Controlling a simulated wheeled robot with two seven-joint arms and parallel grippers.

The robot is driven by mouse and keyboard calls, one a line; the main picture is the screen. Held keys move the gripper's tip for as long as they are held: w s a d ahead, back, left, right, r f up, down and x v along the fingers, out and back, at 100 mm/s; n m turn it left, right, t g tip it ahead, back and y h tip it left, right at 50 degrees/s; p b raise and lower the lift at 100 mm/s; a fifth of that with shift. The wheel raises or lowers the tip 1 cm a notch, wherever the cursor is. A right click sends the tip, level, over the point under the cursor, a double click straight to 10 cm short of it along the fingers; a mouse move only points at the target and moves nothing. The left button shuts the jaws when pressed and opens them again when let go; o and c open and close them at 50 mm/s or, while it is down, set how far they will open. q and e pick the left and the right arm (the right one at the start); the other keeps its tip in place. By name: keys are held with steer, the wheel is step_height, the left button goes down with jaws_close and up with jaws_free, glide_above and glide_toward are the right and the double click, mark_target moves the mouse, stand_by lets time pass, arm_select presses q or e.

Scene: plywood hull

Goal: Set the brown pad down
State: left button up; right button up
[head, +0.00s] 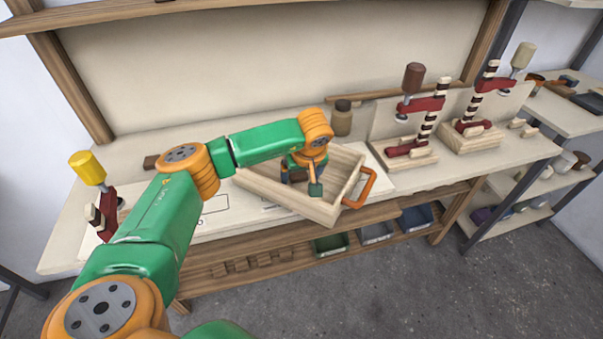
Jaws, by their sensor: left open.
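My left gripper (301,180) is open and points down into the light wooden tray (330,212), which has an orange handle on its right end. A small dark brown piece (297,177) shows between and behind the fingers, low in the tray. It looks like the brown pad, but the fingers hide most of it, and I cannot tell whether it touches them. Another small brown block (151,162) lies at the back left of the bench. My right gripper is not in view.
The tray stands on the pale workbench (225,222), over white sheets with drawn outlines. A brown jar (341,118) is behind it. Red clamps on wooden blocks (408,155) stand right; a yellow-handled clamp (88,168) stands left. Coloured bins sit below.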

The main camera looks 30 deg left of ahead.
arm_select(q)
steer(key=b+v, duration=0.1)
steer(key=v, duration=1.1)
steer(key=shift+r, duration=0.15)
